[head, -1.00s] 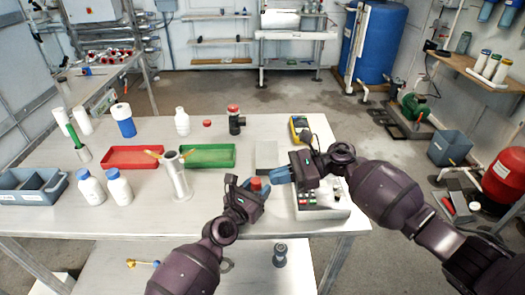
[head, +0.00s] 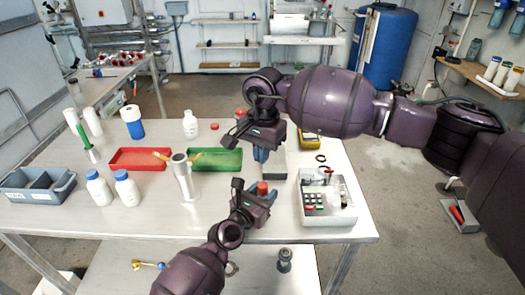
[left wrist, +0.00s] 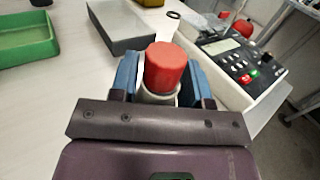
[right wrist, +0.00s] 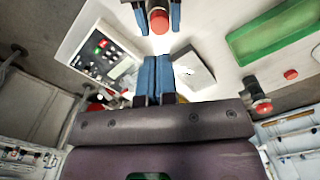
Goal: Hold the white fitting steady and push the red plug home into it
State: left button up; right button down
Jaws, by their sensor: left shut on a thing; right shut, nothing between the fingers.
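The white fitting (left wrist: 158,97) stands upright between the blue fingers of my left gripper (left wrist: 163,80), which is shut on it near the table's front edge. The red plug (left wrist: 166,68) sits in the fitting's mouth, with much of its red body showing above the white rim. In the head view the red plug (head: 262,188) shows at the left gripper (head: 258,196). My right gripper (head: 261,154) is shut and empty, pointing down beyond the plug and apart from it. In the right wrist view the plug (right wrist: 159,20) is past the closed fingertips (right wrist: 154,60). How deep the plug sits is unclear.
A white instrument box (head: 335,213) stands right of the left gripper, with a grey block (head: 274,170) behind. A green tray (head: 228,160), red tray (head: 140,158) and white stand (head: 184,180) are to the left.

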aim_at(263, 185)
jog(key=shift+w+d, duration=0.1)
jog(key=shift+f, duration=3.15)
jog(key=shift+f, duration=1.15)
jog(key=shift+r, duration=0.2)
dwell(0.3)
jog(key=shift+r, duration=3.35)
pick_arm(q)
jog(key=o, duration=1)
